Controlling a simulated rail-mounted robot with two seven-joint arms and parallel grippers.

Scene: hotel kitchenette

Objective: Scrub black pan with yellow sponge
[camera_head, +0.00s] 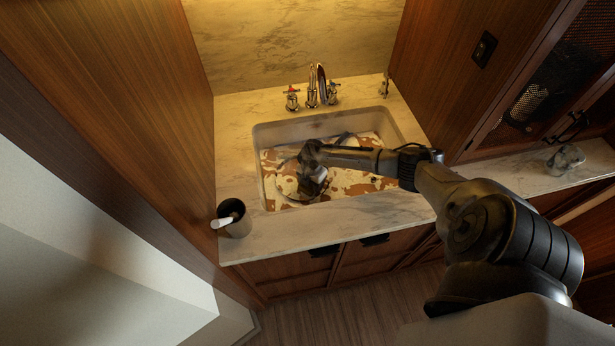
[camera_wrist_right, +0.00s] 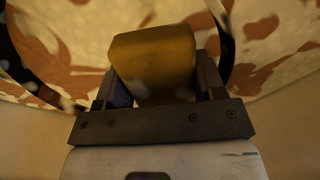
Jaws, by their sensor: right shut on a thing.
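A yellow sponge (camera_wrist_right: 153,62) is held between the two fingers of my right gripper (camera_wrist_right: 155,85) in the wrist view. In the head view my right gripper (camera_head: 313,180) reaches down into the sink, and the sponge is too small and dark to make out clearly. The black pan lies in the sink; its dark curved rim (camera_wrist_right: 22,68) shows at the left of the wrist view, and its rounded outline (camera_head: 288,184) shows faintly in the head view under my gripper. Brown and cream blotches cover the pan area. I cannot tell whether the sponge touches it. My left gripper is not in view.
The sink (camera_head: 262,192) is set in a pale marble counter (camera_head: 330,225), with a metal faucet (camera_head: 317,85) behind it. A dark cup (camera_head: 233,218) with a white-handled item stands at the front left. Wooden panels close in both sides. A small glassy object (camera_head: 565,160) sits far right.

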